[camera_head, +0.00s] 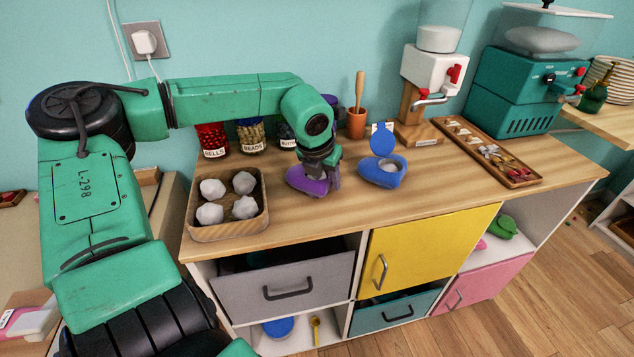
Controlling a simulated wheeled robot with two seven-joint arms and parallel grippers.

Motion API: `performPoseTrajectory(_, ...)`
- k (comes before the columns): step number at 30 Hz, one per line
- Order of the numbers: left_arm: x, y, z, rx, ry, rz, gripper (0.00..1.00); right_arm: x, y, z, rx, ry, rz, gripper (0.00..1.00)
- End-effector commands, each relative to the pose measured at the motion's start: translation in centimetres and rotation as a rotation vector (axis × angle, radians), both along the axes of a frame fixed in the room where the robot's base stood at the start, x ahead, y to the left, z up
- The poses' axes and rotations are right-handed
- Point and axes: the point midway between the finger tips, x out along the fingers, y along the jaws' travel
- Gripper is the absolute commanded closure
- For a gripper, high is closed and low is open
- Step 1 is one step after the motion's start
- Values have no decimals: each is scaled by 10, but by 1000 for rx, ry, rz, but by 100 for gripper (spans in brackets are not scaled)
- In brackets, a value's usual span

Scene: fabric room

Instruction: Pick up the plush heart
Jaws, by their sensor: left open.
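A purple plush thing (303,180), which I take for the plush heart, lies on the wooden countertop (410,200), left of its middle. My left gripper (327,182) points down right over it from above. Its fingers are open and reach down at the right side of the plush, hiding part of it. I cannot tell whether they touch it. My right gripper is not in view.
A wooden tray (228,230) with several white lumps stands at left. Jars labelled bells (212,140) and beads (251,136) stand behind. A long tray (518,179) lies at right. The counter's front middle is clear.

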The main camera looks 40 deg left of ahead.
Motion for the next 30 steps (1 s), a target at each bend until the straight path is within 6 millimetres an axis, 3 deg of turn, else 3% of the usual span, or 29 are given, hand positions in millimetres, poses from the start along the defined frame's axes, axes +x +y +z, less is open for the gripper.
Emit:
performPoseTrajectory(2, 0, 0, 0, 0, 0, 0, 58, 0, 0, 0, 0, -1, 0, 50)
performPoseTrajectory(5, 0, 0, 0, 0, 0, 0, 96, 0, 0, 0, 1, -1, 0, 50)
performPoseTrajectory(6, 0, 0, 0, 0, 0, 0, 100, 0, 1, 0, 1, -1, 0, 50)
performPoseTrajectory(16, 0, 0, 2, 0, 0, 0, 100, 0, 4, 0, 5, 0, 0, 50)
performPoseTrajectory(20, 1, 0, 11, 0, -3, 1, 100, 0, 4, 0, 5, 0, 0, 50)
performPoseTrajectory(25, 1, 1, 47, 2, -6, 2, 100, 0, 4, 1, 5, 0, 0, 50)
performPoseTrajectory(30, 1, 1, 112, 5, -7, 3, 100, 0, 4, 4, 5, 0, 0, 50)
